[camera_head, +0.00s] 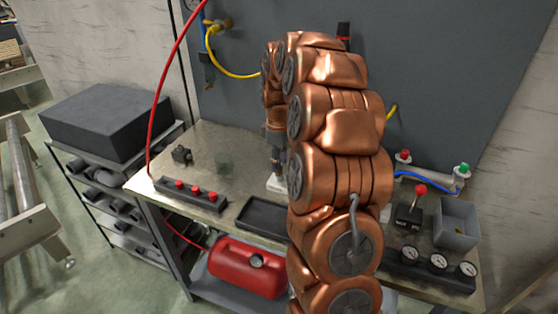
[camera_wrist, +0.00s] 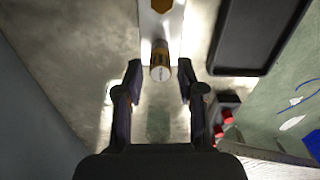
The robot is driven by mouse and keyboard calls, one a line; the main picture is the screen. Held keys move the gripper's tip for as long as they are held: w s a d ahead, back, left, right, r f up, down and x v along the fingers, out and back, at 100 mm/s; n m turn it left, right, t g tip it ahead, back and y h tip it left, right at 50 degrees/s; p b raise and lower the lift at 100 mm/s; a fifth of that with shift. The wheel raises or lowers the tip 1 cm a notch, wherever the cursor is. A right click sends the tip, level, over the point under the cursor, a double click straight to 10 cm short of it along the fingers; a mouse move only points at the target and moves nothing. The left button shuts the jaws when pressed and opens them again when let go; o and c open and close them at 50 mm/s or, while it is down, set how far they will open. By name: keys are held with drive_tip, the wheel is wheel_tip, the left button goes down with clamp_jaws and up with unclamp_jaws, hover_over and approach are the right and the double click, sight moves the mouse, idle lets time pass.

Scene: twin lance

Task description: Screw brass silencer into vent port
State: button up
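A brass cylinder with a grey end, which looks like the silencer (camera_wrist: 160,60), stands on or over a white plate (camera_wrist: 148,28) in the wrist view. My gripper (camera_wrist: 160,70) is open, with one finger on each side of the cylinder and a visible gap to both. A brass hexagonal part (camera_wrist: 161,5) sits on the plate at the top edge. In the head view my gripper (camera_head: 277,165) points down over the white plate (camera_head: 275,184), and my arm hides much of the bench there. I cannot tell which opening is the vent port.
A black tray (camera_head: 243,219) and a block with red knobs (camera_head: 192,192) lie on the bench (camera_head: 135,181). Right of my arm are a grey bin (camera_head: 457,224), a red-knobbed lever (camera_head: 410,212) and gauges (camera_head: 438,262). A red hose (camera_head: 163,75) hangs at the left.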

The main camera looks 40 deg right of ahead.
drive_tip(key=n+p, duration=0.1)
drive_tip(key=n, duration=0.5)
drive_tip(key=shift+r+n, duration=0.15)
drive_tip(key=shift+n, duration=0.15)
drive_tip(key=n+p, duration=0.2)
drive_tip(key=n, duration=0.2)
drive_tip(key=shift+n+p, duration=0.55)
drive_tip(key=shift+n, duration=0.65)
drive_tip(key=shift+c, duration=0.2)
clamp_jaws()
drive_tip(key=shift+f, duration=0.2)
